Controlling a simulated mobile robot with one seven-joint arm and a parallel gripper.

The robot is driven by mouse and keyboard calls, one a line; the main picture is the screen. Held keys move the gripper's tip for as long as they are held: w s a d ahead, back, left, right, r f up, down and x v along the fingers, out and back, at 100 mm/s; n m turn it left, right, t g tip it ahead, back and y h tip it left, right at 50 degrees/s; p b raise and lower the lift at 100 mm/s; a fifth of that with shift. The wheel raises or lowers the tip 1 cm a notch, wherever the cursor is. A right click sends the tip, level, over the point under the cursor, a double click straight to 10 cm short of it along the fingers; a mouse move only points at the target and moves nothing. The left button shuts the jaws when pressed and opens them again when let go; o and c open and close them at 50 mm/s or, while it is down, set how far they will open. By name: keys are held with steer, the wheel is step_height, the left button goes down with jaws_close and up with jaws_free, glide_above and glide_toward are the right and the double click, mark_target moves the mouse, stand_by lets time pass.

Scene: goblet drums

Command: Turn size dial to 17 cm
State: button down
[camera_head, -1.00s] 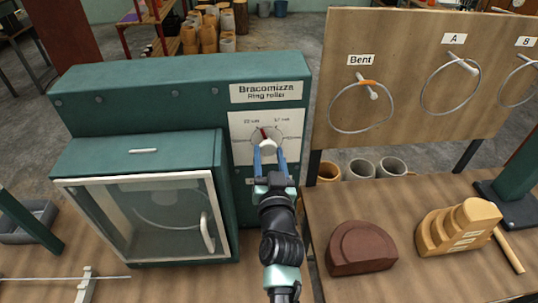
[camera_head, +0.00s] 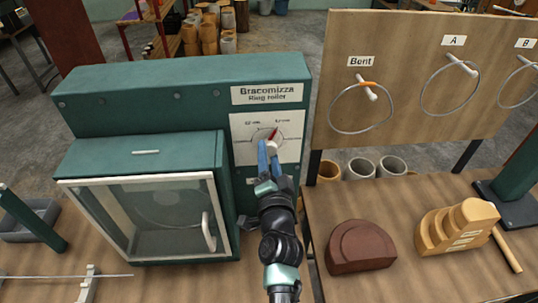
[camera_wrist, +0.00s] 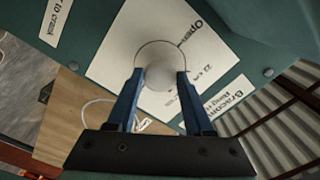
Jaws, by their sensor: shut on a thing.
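The size dial (camera_head: 274,134) is a round dial with a pale knob and a red pointer on the white panel of the green ring roller. Its red pointer leans up and right, toward the small label at the upper right, which appears to read 17 cm. Another label sits at the upper left. My gripper (camera_head: 268,148) is shut on the dial's knob, its blue fingers partly hiding the lower dial.
A glass-fronted cabinet door (camera_head: 150,215) with a white handle is left of my arm. A board (camera_head: 400,120) with hanging metal rings stands at right. A brown block (camera_head: 361,247) and a yellow stepped block (camera_head: 455,228) lie on the right bench.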

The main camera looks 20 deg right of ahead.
steer(key=shift+m, duration=0.4)
steer(key=shift+c, duration=1.4)
jaws_free()
steer(key=p+v, duration=0.4)
steer(key=v, duration=0.9)
steer(key=shift+p, duration=0.3)
